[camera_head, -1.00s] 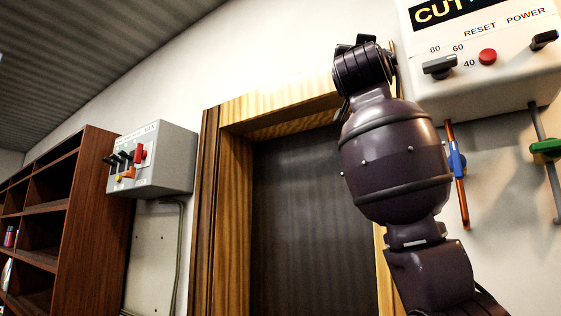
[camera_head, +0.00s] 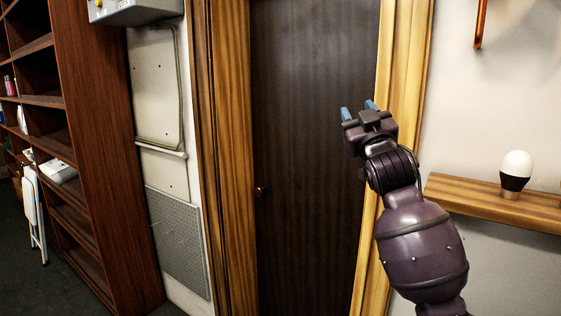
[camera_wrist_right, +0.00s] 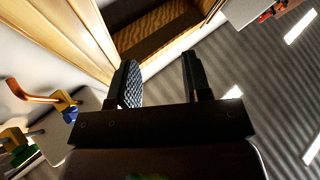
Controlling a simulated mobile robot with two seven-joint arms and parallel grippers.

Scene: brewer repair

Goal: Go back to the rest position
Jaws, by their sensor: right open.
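My right gripper (camera_head: 359,110) is raised in front of the dark door (camera_head: 305,160), near the right side of its wooden frame. Its two blue-tipped fingers are apart with nothing between them. In the right wrist view the gripper (camera_wrist_right: 160,85) also shows its two fingers spread and empty, pointing toward the upper part of the door frame and the ceiling. My left gripper is not in view.
A wooden shelf (camera_head: 480,202) with a white-and-black bulb (camera_head: 515,172) juts from the wall right of my right arm. A tall brown bookcase (camera_head: 105,150) stands at the left. A grey wall box (camera_head: 135,10) hangs upper left. Copper and coloured parts (camera_wrist_right: 50,98) show in the wrist view.

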